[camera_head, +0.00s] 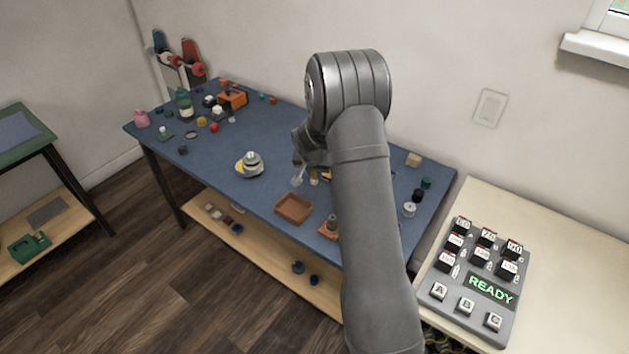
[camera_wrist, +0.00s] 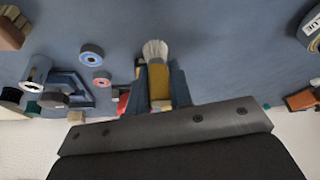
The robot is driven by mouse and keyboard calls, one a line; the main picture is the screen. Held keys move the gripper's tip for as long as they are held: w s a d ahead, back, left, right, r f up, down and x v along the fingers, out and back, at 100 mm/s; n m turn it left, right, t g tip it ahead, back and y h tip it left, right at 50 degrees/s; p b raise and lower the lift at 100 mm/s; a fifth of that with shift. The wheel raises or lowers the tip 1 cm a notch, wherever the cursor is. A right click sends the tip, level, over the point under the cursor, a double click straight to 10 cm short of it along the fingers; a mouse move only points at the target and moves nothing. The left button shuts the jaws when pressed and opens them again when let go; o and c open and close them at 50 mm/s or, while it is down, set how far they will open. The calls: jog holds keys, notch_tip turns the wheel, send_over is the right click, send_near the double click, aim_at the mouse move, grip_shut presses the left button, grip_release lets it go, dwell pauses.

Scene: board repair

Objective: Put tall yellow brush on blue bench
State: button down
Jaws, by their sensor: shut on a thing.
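In the wrist view a yellow brush (camera_wrist: 159,88) with pale grey-white bristles (camera_wrist: 155,50) stands between my gripper's (camera_wrist: 160,78) two dark fingers, which are shut on it. The bristles point away from the wrist. In the head view my gripper (camera_head: 304,163) is over the middle of the blue bench (camera_head: 217,165), partly hidden by my arm. The blue bench also fills the background of the wrist view (camera_wrist: 225,55). Whether the brush touches it is unclear.
A brown tray (camera_head: 293,208) lies near the bench's front edge, right of a silver-and-yellow round item (camera_head: 251,165). Several small parts crowd the left end. A keypad reading READY (camera_head: 475,280) is on the pale table at right. The bench's centre left is clear.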

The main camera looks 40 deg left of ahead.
aim_at(314, 178)
jog(key=shift+f, duration=2)
jog(key=shift+f, duration=0.15)
jog(key=c, duration=1.3)
grip_release()
jog(key=v, duration=1.2)
jog(key=shift+r, duration=0.2)
jog(key=shift+f, duration=0.15)
